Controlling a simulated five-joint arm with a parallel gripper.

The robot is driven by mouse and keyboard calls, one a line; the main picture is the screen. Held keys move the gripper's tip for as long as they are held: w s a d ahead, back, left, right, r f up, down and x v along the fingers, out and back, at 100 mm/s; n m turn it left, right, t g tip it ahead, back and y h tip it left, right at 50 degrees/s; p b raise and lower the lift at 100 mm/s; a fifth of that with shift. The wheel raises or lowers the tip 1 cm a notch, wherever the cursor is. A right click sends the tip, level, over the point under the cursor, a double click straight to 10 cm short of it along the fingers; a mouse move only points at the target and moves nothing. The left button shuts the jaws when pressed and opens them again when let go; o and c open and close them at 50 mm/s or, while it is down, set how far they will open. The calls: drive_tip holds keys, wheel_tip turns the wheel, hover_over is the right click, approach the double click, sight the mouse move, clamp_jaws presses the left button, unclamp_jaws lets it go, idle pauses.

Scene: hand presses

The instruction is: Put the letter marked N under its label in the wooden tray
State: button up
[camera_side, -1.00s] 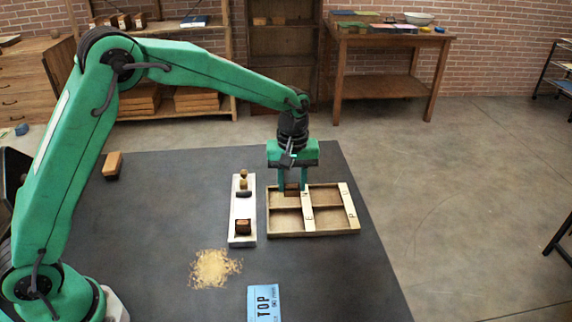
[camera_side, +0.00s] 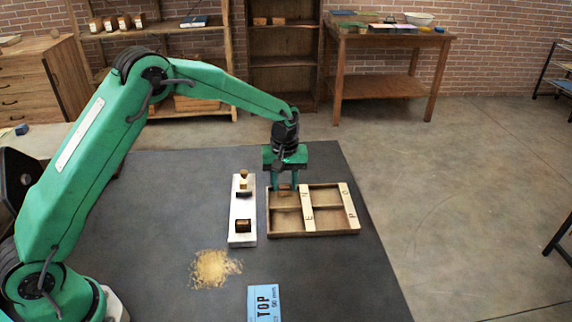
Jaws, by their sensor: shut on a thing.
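The wooden tray (camera_side: 312,234) lies on the dark mat, with pale label strips down its middle and right side. The middle strip shows N (camera_side: 305,196) above E, beside the two left compartments. The right strip carries P and another letter too small to read surely. My gripper (camera_side: 284,189) points down at the tray's upper left compartment, beside the N label. It is shut on a small brown block (camera_side: 286,190). The letter on this block cannot be read. I cannot tell whether the block touches the tray floor.
A white strip (camera_side: 241,211) left of the tray bears a dark brown block (camera_side: 243,226) and small tan pieces (camera_side: 243,175). Sawdust (camera_side: 213,268) and a blue TOP card (camera_side: 263,303) lie in front. The mat right of the card is clear.

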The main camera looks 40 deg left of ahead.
sight(284, 187)
drive_tip(key=shift+f, duration=1.15)
drive_tip(key=shift+f, duration=0.15)
drive_tip(key=o, duration=1)
drive_tip(key=shift+c, duration=0.2)
wheel_tip(284, 187, up, 12)
drive_tip(key=shift+r, duration=0.2)
drive_tip(key=shift+s+r, duration=0.1)
